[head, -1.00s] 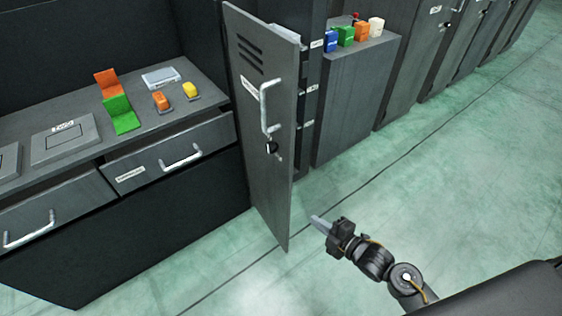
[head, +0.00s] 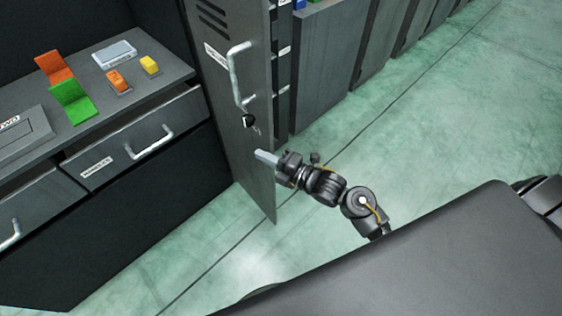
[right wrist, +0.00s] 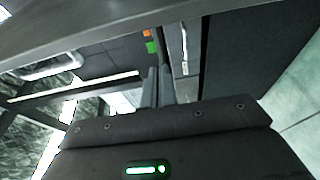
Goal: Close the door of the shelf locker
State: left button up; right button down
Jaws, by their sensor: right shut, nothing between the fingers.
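The shelf locker's grey door (head: 236,131) stands open in the head view, swung out toward me. It has a pale handle (head: 238,76) and a lock with a key (head: 249,121) below it. Inside the locker, dark shelf edges (head: 284,60) show just right of the door. My right gripper (head: 262,157) is shut and empty, with its tips in front of the lower door near its free edge; I cannot tell whether they touch. In the right wrist view the gripper fingers (right wrist: 156,88) are together. My left gripper is out of view.
More grey lockers (head: 338,60) line the back right. The green floor (head: 430,130) at right is clear.

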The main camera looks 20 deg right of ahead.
aim_at(272, 148)
jog(key=shift+w+d+p, duration=0.35)
jog(key=shift+w+d, duration=0.5)
jog(key=shift+w, duration=0.2)
jog(key=shift+w+d, duration=0.1)
jog(key=shift+d, duration=0.5)
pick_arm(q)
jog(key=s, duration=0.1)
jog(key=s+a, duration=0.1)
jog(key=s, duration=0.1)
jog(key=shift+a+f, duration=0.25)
pick_arm(e)
jog(key=shift+d, duration=0.1)
